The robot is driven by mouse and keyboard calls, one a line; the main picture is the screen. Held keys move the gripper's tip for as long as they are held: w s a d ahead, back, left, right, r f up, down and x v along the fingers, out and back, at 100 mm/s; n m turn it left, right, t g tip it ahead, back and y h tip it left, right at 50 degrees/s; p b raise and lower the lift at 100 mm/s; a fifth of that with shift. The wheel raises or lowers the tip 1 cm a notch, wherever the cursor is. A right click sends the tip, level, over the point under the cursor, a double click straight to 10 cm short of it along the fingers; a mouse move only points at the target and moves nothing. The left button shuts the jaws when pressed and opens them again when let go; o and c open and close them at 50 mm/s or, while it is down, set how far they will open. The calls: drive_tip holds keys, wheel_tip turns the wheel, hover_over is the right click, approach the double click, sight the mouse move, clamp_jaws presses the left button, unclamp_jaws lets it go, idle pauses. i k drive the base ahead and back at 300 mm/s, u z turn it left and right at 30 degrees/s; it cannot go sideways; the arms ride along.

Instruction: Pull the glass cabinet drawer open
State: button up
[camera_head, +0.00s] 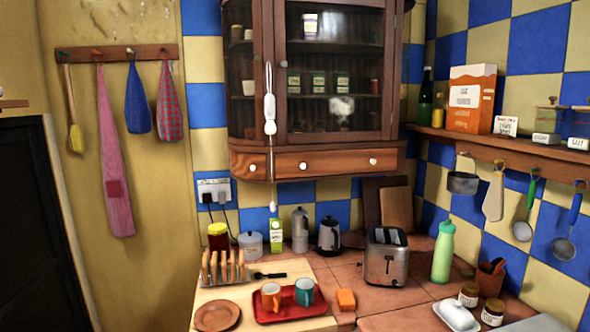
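The wooden glass cabinet (278,75) hangs on the wall at the upper middle, with jars and tins behind its dark panes. Its drawer (337,164) is a wide brown front along the cabinet's bottom, with two round white knobs, left (303,166) and right (372,162). The drawer front looks flush with the cabinet, so it appears shut. A further white knob (253,168) sits on the curved left part of the base. My gripper is not in view.
A white hanging object (269,105) with a thin cord passes in front of the cabinet's left side. Below stand a toaster (386,262), kettle (329,236), green bottle (443,252) and red tray (288,311). A shelf (520,147) with hanging utensils is at right. Space directly before the drawer looks clear.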

sight(304, 163)
drive_tip(key=u, duration=0.2)
drive_tip(key=i, duration=2.1)
drive_tip(key=u, duration=0.25)
